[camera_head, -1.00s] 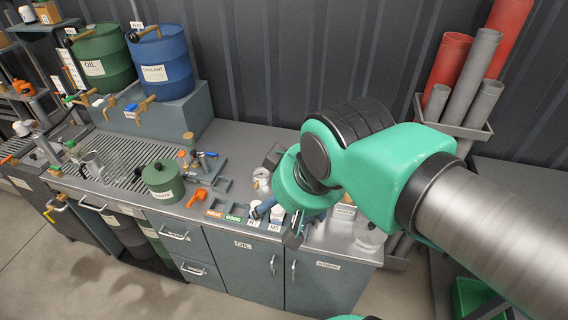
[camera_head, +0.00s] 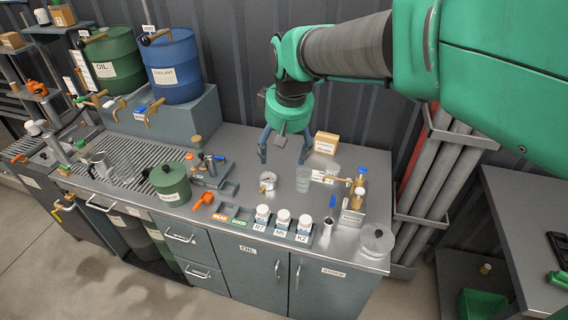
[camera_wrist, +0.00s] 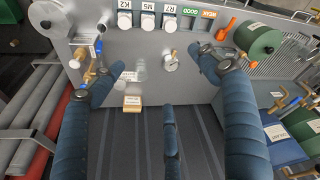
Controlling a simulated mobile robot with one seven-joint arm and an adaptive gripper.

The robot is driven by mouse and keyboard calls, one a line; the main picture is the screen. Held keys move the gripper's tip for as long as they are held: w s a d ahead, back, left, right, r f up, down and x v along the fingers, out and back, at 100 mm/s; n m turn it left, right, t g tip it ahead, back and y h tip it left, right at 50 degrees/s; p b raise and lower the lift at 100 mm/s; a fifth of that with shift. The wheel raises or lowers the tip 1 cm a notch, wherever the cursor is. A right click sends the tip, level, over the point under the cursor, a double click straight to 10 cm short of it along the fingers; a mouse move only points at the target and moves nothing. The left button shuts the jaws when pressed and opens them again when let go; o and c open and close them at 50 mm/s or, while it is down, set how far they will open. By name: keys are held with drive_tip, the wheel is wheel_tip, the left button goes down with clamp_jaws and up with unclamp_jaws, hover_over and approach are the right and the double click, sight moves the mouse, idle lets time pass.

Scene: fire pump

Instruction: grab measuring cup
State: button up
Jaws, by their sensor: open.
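Two clear, cup-like vessels stand on the right part of the metal counter: one clear cup (camera_head: 303,180) beside the round gauge, and a second clear cup (camera_head: 332,174) just behind it to the right. They also show in the wrist view as a clear cup (camera_wrist: 140,66) left of centre. At the far left, a grey handled jug (camera_head: 100,166) stands by the drain grid with a clear beaker (camera_head: 121,166) beside it. I cannot tell which is the measuring cup. My gripper (camera_head: 284,152) is open and empty, pointing down above the back of the counter, behind the gauge.
A round gauge (camera_head: 267,181), a cardboard box (camera_head: 326,143) and several white-capped bottles (camera_head: 283,218) surround the clear cups. Brass valve fittings (camera_head: 357,190) and a glass jar (camera_head: 376,240) stand to the right. A green canister (camera_head: 170,184) stands left. The ridged wall is close behind.

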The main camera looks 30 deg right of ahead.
drive_tip(key=w+d+f+g, duration=0.2)
drive_tip(key=w+d+f, duration=0.7)
drive_tip(key=w, duration=0.2)
drive_tip(key=n+g, duration=0.1)
approach(304, 179)
drive_tip(key=w+d, duration=0.3)
drive_tip(key=shift+w+a+r+y, duration=0.1)
drive_tip(key=shift+a+y, duration=0.15)
drive_tip(key=shift+y, duration=0.05)
drive_tip(key=shift+f+b, duration=0.95)
drive_tip(key=shift+f, duration=3.35)
drive_tip(key=shift+a+f+b, duration=0.1)
drive_tip(key=shift+f+b, duration=0.55)
drive_tip(key=shift+f, duration=1.95)
